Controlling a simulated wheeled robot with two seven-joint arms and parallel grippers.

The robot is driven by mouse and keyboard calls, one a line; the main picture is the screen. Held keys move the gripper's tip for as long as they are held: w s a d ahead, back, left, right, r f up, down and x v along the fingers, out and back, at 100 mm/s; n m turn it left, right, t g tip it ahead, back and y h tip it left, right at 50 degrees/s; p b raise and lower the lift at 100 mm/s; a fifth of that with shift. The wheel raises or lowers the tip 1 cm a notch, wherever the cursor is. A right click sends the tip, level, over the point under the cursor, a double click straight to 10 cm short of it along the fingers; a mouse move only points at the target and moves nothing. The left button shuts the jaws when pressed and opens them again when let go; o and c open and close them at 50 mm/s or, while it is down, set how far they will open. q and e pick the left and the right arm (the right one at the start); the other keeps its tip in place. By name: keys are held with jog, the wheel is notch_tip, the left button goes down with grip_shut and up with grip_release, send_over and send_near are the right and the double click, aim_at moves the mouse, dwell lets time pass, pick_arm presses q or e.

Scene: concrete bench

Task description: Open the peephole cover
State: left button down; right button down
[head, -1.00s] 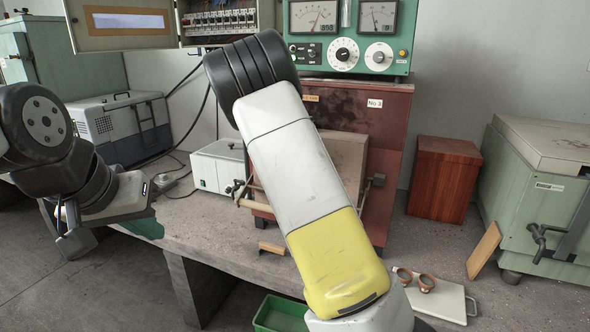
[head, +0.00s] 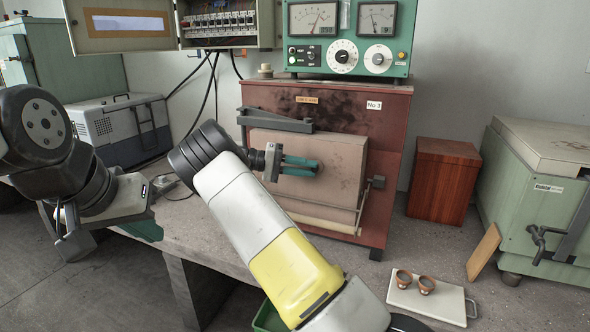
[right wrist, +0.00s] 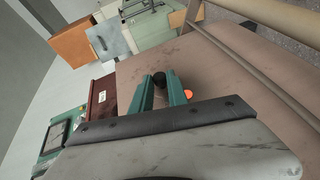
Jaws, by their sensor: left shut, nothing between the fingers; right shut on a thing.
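The brown furnace door (head: 335,150) is closed on the front of the red-brown furnace (head: 340,100). My right gripper (head: 315,166) is at the door's face. In the right wrist view its green fingers (right wrist: 162,92) are shut on a black knob (right wrist: 159,77), which looks like the peephole cover's knob. A glowing orange spot (right wrist: 188,93), apparently the peephole, shows just right of the fingers. The cover itself is mostly hidden by the gripper. My left gripper (head: 146,230) is shut and empty, low at the left by the bench edge.
A door handle rod (head: 310,222) runs along the door's lower front. A white board (head: 430,300) with two small cups lies at front right. A wooden block (head: 443,180) and a green cabinet (head: 535,215) stand to the right.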

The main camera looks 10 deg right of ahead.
jog(key=shift+n+h, duration=0.3)
jog(key=shift+h, duration=0.4)
jog(key=c, duration=1.3)
grip_release()
jog(key=shift+a, duration=0.1)
jog(key=w+a, duration=0.1)
jog(key=a, duration=0.6)
jog(key=shift+w+a, duration=0.25)
